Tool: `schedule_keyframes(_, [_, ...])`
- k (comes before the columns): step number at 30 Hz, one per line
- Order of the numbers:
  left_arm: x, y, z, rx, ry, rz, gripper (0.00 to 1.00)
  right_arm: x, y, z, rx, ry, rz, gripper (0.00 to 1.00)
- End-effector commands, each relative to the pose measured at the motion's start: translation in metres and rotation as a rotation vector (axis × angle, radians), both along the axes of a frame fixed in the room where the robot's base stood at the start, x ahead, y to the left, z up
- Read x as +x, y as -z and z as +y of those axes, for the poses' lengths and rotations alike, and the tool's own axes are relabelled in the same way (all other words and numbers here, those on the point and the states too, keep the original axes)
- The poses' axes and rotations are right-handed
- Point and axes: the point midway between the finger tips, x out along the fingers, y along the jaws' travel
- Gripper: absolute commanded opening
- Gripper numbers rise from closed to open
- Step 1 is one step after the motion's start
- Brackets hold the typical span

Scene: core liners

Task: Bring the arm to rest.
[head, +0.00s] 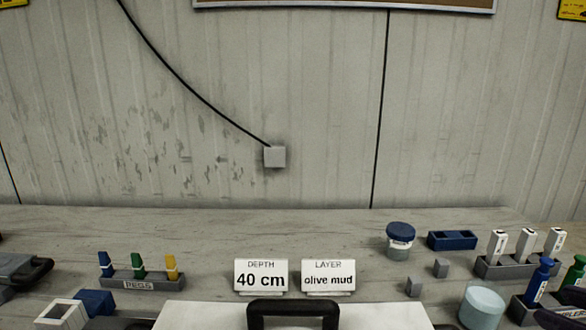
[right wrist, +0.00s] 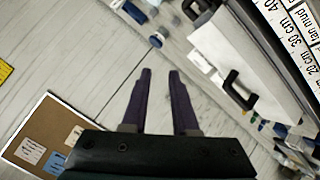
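My right gripper (right wrist: 160,73) shows in the right wrist view with its two dark fingers apart and nothing between them. In the head view only dark parts of my right gripper (head: 564,307) show at the lower right edge, close to the blue and green bottles. My left gripper does not show clearly in either view.
On the bench stand a DEPTH sign (head: 261,276) reading 40 cm, a LAYER sign (head: 328,276) reading olive mud, a pegs rack (head: 143,283), a blue-lidded jar (head: 400,240), a rack of white tags (head: 510,268), a blue bottle (head: 539,281) and a round tub (head: 482,307).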

Motion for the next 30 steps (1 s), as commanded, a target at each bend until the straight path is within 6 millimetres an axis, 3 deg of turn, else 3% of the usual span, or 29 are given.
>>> schedule_keyframes(1, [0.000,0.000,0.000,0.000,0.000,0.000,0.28,-0.020,0.018,-0.011,-0.011,0.035,0.102,0.28])
schedule_keyframes(4, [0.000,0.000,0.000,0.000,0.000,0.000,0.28,-0.058,0.045,-0.027,-0.035,0.086,0.289,0.28])
schedule_keyframes(11, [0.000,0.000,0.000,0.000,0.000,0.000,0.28,-0.143,0.081,-0.046,-0.065,0.141,0.655,0.28])
schedule_keyframes(24, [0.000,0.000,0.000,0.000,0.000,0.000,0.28,-0.146,0.092,0.054,0.396,0.263,0.659,0.28])
schedule_keyframes(30, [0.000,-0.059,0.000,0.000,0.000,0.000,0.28,-0.145,0.034,0.053,0.395,0.263,0.657,0.28])
